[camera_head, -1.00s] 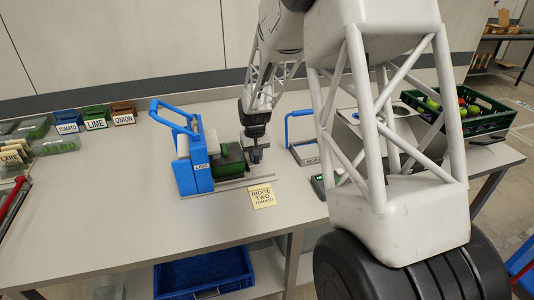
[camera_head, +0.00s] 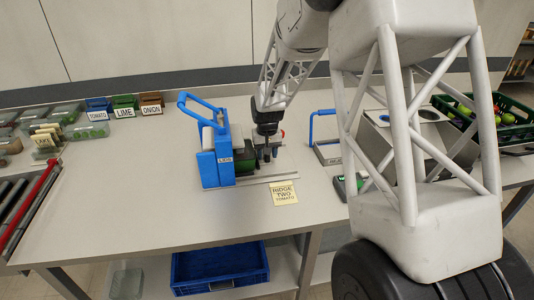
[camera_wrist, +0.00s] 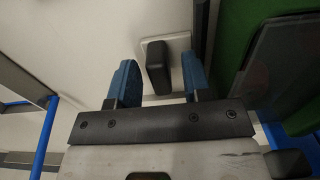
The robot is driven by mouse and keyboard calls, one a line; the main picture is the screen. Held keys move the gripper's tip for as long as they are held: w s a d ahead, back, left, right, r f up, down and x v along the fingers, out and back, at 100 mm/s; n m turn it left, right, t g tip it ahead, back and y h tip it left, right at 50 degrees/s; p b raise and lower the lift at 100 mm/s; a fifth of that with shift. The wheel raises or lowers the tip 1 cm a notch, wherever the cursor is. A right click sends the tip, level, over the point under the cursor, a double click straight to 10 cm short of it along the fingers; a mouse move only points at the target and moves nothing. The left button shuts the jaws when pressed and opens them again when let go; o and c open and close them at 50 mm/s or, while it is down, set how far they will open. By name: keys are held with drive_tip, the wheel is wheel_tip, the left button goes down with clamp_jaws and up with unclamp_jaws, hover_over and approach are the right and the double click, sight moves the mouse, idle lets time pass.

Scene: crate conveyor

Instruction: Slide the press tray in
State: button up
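The blue press (camera_head: 217,158) with its looped blue handle stands on the bench left of my gripper. Its label seems to read LIME. The grey press tray (camera_head: 279,168) extends from its right side, with a green block (camera_head: 246,161) between the press and my gripper. The block also shows at the right of the wrist view (camera_wrist: 252,32). My gripper (camera_head: 267,153) points down over the tray. In the wrist view its blue fingers (camera_wrist: 158,78) are apart, with a dark knob (camera_wrist: 157,66) on a pale plate between them. Gaps show on both sides of the knob.
A yellow note (camera_head: 284,194) lies in front of the press. A grey device with a blue handle (camera_head: 325,150) stands to the right. Labelled bins (camera_head: 124,106) are at the back left. A blue crate (camera_head: 220,268) sits below. The bench left of the press is clear.

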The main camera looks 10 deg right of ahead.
drive_tip(key=shift+r, duration=3.95)
drive_tip(key=shift+c, duration=0.3)
drive_tip(key=shift+d, duration=0.15)
drive_tip(key=c, duration=0.5)
drive_tip(key=shift+d+m, duration=0.15)
drive_tip(key=shift+m, duration=0.25)
drive_tip(key=shift+c, duration=1.1)
drive_tip(key=shift+d+r+m, duration=0.1)
drive_tip(key=shift+d+m, duration=0.2)
drive_tip(key=shift+m, duration=0.1)
clamp_jaws()
drive_tip(key=d+r+m+y, duration=0.3)
drive_tip(key=d+m, duration=0.6)
drive_tip(key=m, duration=0.7)
drive_tip(key=shift+s+d+r+y, duration=0.2)
drive_tip(key=shift+d+r+y, duration=0.1)
drive_tip(key=shift+y, duration=0.4)
